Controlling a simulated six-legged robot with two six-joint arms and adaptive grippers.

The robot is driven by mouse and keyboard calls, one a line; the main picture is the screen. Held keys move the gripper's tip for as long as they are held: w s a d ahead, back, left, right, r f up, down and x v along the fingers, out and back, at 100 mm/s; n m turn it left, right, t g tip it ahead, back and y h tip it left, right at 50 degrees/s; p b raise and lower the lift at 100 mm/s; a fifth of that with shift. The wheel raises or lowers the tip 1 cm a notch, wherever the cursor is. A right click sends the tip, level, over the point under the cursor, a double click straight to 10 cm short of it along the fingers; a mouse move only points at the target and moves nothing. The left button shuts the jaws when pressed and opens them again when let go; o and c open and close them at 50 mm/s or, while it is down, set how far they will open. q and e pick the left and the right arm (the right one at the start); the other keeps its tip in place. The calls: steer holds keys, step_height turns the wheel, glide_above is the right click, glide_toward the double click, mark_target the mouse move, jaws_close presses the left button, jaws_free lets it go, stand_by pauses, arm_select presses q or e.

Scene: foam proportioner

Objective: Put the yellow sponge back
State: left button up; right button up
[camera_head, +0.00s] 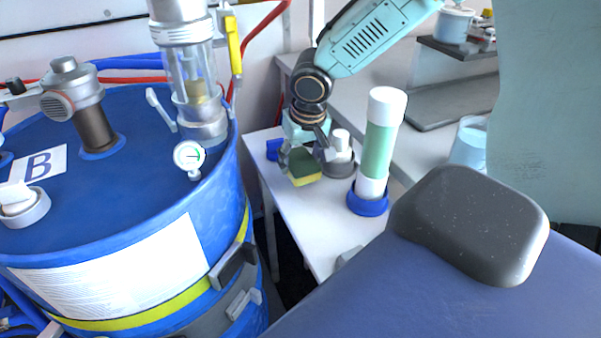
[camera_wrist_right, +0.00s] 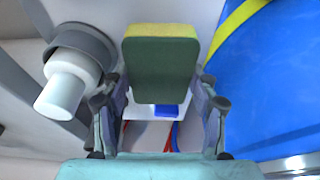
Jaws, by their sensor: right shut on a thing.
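The yellow sponge (camera_head: 305,168) is a block with a dark green face and a yellow layer; it also shows in the right wrist view (camera_wrist_right: 160,68). My right gripper (camera_head: 303,152) is shut on the sponge, with one finger on each side of it in the right wrist view (camera_wrist_right: 160,95). The sponge is over the small white table (camera_head: 310,215); I cannot tell whether it touches the top. My left gripper is not in view.
Close right of the sponge, a white-capped piece (camera_head: 341,142) stands in a grey round holder (camera_head: 339,168). A green and white cylinder (camera_head: 379,140) stands in a blue base (camera_head: 367,203). A blue block (camera_head: 274,149) is behind left. A big blue drum (camera_head: 120,210) borders the left.

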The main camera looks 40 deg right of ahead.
steer(key=shift+f, duration=0.45)
steer(key=f, duration=0.1)
steer(key=f+b, duration=0.1)
steer(key=shift+s+a+f, duration=0.15)
steer(key=shift+s+f, duration=0.05)
steer(key=shift+f, duration=0.1)
steer(key=shift+w, duration=0.15)
steer(key=shift+f, duration=0.2)
steer(key=o, duration=1)
steer(key=shift+r, duration=0.1)
steer(key=shift+o, duration=1.1)
